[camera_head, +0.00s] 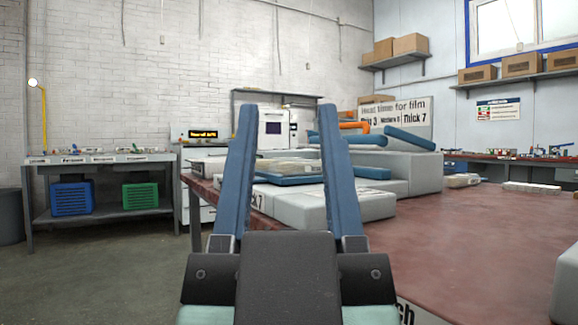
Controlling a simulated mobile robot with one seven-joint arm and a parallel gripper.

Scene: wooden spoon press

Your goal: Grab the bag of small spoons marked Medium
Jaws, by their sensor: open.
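My gripper (286,108) fills the lower middle of the view, its two blue fingers pointing up and spread apart, with nothing held between them. I cannot make out a bag of small spoons marked Medium. A pale, flat bag-like item (288,166) shows between the fingers, lying on or beside a blue pad (290,178) over a light grey block (365,205); its marking is not readable. The block's front carries a label partly hidden by a finger, with a 7 showing. Another small pale packet (462,180) lies farther back on the right, also unreadable.
The red-brown table (460,240) is mostly bare at right. Stacked grey blocks (415,172) with blue pads and an orange part (354,126) stand behind. A film heat-time sign (408,117) is beyond. A left bench (100,160) holds blue (72,198) and green (140,196) crates.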

